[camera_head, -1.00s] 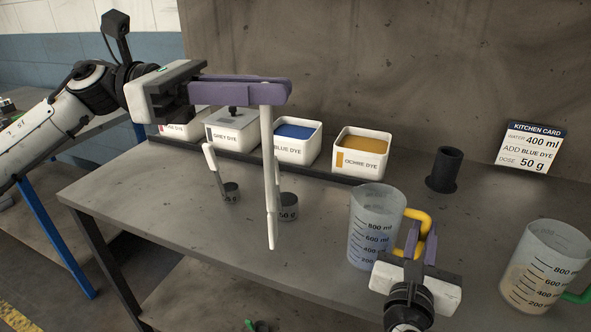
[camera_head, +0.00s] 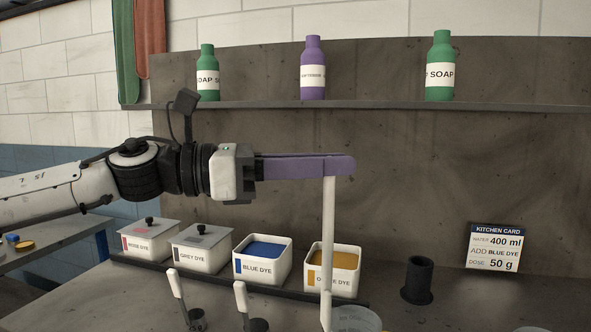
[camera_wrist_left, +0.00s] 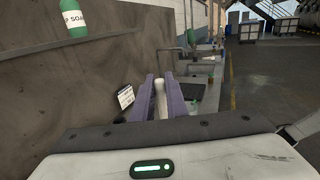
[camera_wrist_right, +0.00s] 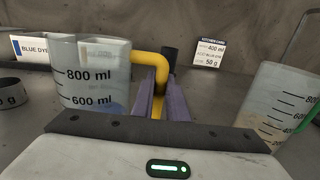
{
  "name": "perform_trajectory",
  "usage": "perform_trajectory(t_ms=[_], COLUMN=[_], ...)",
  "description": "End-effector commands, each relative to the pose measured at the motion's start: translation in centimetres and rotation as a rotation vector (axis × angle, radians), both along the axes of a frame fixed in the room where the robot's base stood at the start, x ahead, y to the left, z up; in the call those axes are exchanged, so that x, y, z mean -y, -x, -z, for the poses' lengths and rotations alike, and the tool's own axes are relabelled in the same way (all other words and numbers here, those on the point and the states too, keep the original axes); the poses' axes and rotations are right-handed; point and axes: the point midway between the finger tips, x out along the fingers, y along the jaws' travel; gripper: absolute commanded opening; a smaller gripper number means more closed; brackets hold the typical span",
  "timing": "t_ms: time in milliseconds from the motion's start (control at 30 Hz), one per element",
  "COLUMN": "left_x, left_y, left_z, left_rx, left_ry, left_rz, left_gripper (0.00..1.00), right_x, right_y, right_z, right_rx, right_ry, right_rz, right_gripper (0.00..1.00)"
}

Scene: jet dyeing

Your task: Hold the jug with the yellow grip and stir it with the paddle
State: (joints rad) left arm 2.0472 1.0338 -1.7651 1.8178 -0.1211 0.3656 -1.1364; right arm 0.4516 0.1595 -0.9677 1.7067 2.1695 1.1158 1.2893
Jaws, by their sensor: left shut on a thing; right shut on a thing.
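My left gripper (camera_head: 338,166), with purple fingers, is shut on the top of the white paddle (camera_head: 328,235), which hangs upright. The paddle also shows between the fingers in the left wrist view (camera_wrist_left: 160,98). The clear jug with the yellow grip (camera_head: 358,319) is cut off by the bottom edge of the head view. The paddle passes by the left of its rim there; its lower end is out of view. In the right wrist view the jug (camera_wrist_right: 92,85) stands upright with bluish liquid low in it. My right gripper (camera_wrist_right: 161,98) is shut on its yellow grip (camera_wrist_right: 150,61).
A blue dye tub (camera_head: 262,268) and an ochre dye tub (camera_head: 331,283) stand open behind. A black cylinder (camera_head: 418,280) and a kitchen card (camera_head: 494,247) are to the right. Another jug (camera_wrist_right: 283,105) stands right of my right gripper.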

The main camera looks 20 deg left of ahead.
Motion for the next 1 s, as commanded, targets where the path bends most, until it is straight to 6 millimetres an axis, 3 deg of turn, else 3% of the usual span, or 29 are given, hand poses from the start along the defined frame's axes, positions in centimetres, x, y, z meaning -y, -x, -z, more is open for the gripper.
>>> perform_trajectory(t_ms=[100,533,867,1000], left_x=[1.8,5.5,7.2,6.4], left_y=[-0.4,-1.9,-3.6,-4.9], left_z=[-0.3,0.0,-0.2,-1.0], left_rx=[0.005,-0.008,-0.003,0.004], left_ry=[-0.007,-0.001,0.000,-0.001], left_rz=[-0.038,-0.169,-0.338,-0.463], left_gripper=[0.00,0.00,0.00,0.00], right_x=[0.0,0.0,0.0,0.0], right_y=[0.0,0.0,0.0,0.0], right_z=[0.0,0.0,0.0,0.0], right_rx=[-0.001,-0.001,0.000,0.000], right_ry=[0.001,0.001,0.001,0.001], right_rz=[0.000,0.000,0.000,0.000], right_gripper=[0.00,0.00,0.00,0.00])
